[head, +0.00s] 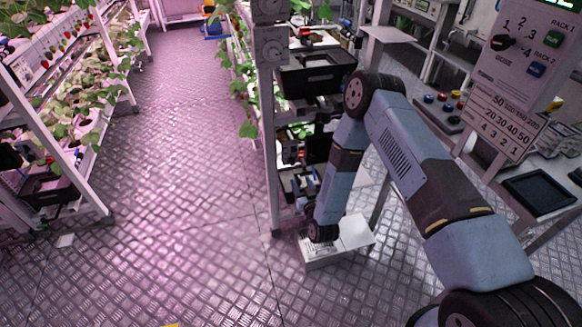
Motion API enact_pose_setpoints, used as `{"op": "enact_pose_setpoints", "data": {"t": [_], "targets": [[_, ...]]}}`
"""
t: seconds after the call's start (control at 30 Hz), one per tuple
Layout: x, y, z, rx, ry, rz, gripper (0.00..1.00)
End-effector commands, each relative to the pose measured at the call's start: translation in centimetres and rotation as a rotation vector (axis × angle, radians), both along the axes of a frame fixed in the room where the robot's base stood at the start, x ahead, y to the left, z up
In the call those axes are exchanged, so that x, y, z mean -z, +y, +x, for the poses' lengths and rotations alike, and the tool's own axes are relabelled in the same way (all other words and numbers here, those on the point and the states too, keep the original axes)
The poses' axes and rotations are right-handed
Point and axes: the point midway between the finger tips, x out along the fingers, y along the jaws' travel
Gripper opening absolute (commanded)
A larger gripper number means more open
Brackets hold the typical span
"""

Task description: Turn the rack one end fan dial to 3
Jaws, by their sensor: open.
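A grey control panel (525,60) stands at the upper right. My arm rises from the lower right, bends at the elbow and drops beside the middle rack. My gripper (301,190) is low beside that rack, well to the left of the panel and apart from it. It is open, but its fingers are hard to make out against the dark shelves.
The middle rack (268,130) has two square fan-like units (271,45) on its end. A white box (338,242) lies on the floor below my wrist. Another plant rack (60,150) stands at left. The aisle floor (185,180) between is clear. A dark tablet (541,191) lies at right.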

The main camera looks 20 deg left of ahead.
Motion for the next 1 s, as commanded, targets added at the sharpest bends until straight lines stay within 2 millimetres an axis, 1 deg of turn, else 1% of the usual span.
{"op": "enact_pose_setpoints", "data": {"t": [0.03, 0.3, 0.5, 0.7, 1.0], "targets": [[-0.1, 0.5, 0.8, 0.001, -0.003, 0.002, 0.51], [-0.1, 3.1, 4.8, 0.0, -0.001, 0.002, 0.51], [-0.1, 4.6, 7.0, 0.0, 0.0, 0.001, 0.51], [-0.1, 5.2, 8.1, 0.0, 0.001, 0.001, 0.51], [0.0, 5.3, 8.2, 0.0, 0.001, 0.0, 0.51]]}}
